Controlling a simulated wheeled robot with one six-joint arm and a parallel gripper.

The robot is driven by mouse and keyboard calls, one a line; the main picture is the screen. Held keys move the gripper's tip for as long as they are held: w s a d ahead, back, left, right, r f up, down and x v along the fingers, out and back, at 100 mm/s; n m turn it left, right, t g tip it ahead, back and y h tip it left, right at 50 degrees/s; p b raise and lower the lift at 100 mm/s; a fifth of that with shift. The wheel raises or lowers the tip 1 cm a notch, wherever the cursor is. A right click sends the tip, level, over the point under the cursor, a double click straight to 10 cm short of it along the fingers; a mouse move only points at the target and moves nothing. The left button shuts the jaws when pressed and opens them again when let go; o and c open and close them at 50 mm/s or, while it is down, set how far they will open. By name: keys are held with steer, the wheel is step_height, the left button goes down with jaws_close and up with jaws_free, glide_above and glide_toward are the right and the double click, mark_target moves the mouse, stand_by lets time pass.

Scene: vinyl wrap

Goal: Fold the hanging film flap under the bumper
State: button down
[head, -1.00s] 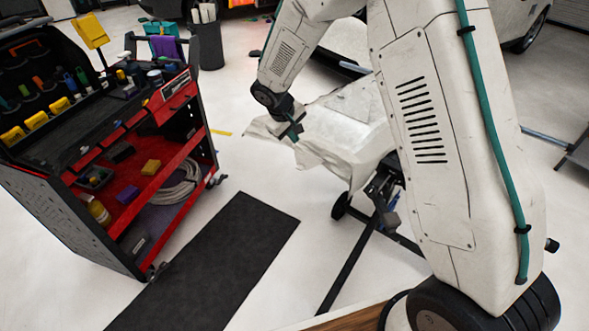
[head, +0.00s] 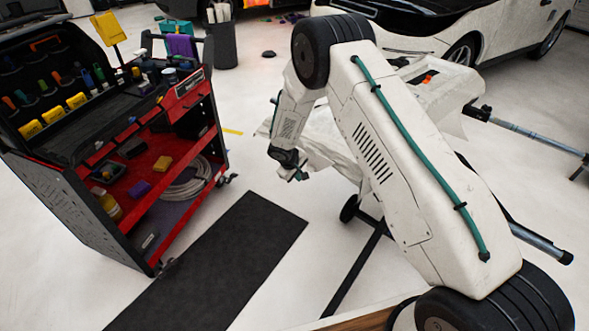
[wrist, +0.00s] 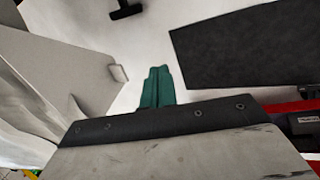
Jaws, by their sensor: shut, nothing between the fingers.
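The bumper (head: 452,92) is covered in white film and sits on a stand, largely hidden behind my arm in the head view. At its left end loose white film (head: 318,158) hangs in creased folds. My gripper (head: 299,176) is low beside this film, at its lower left. In the wrist view my green fingers (wrist: 157,86) are together and empty, over the pale floor. There a pale smooth sheet (wrist: 65,55) and creased white film (wrist: 22,120) lie left of the fingers, apart from them. I cannot tell where the flap's edge ends.
A red and black tool cart (head: 110,150) stands at the left. A dark mat (head: 215,265) lies on the floor between it and the stand leg (head: 355,265). A white car (head: 440,40) stands behind. Floor around my gripper is clear.

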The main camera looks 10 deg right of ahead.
mark_target(317, 165)
steer(key=shift+w+d+r, duration=0.1)
steer(key=shift+w+d, duration=0.45)
steer(key=shift+d, duration=0.25)
steer(key=shift+w+d+r, duration=0.1)
steer(key=shift+w+d, duration=0.45)
steer(key=shift+d, duration=0.25)
